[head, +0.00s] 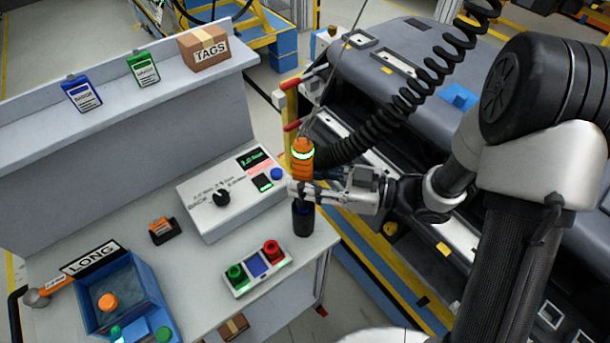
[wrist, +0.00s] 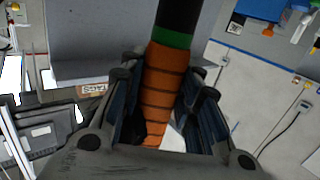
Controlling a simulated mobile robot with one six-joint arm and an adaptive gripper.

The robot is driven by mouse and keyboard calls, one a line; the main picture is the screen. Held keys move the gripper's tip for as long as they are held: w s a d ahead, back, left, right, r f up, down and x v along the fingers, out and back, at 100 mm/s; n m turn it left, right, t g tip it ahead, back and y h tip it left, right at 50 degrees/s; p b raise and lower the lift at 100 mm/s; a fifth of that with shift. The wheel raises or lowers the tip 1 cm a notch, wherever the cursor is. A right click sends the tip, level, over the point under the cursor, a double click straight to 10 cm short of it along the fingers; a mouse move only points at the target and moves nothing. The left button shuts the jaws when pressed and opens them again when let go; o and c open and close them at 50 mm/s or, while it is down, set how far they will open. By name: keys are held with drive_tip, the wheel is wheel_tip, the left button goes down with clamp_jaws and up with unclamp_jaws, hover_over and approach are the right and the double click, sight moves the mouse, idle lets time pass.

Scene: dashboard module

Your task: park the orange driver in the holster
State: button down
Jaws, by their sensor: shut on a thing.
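The orange driver (head: 303,168) stands upright at the right end of the workbench, with ribbed orange grip and a lit green ring near its top. My gripper (head: 303,190) is shut on it from the right. In the wrist view the driver's orange grip (wrist: 168,85) runs between the two fingers of my gripper (wrist: 165,95), with the green band and black part beyond. A dark cup-like piece (head: 303,220), seemingly the holster, is directly below my gripper on the bench. I cannot tell whether the driver's lower end is inside it; the fingers hide the join.
A grey control box (head: 232,195) with knob and display stands close left of the driver. A panel with green and red buttons (head: 257,268) lies in front. A blue bin (head: 148,275) is farther left. A black coiled cord (head: 408,98) hangs behind my gripper.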

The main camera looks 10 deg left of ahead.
sight(305, 164)
drive_tip(key=shift+f+b, duration=1.6)
drive_tip(key=shift+f, duration=1.1)
drive_tip(key=c, duration=1.1)
unclamp_jaws()
wheel_tip(305, 164, up, 10)
drive_tip(key=shift+r, duration=0.1)
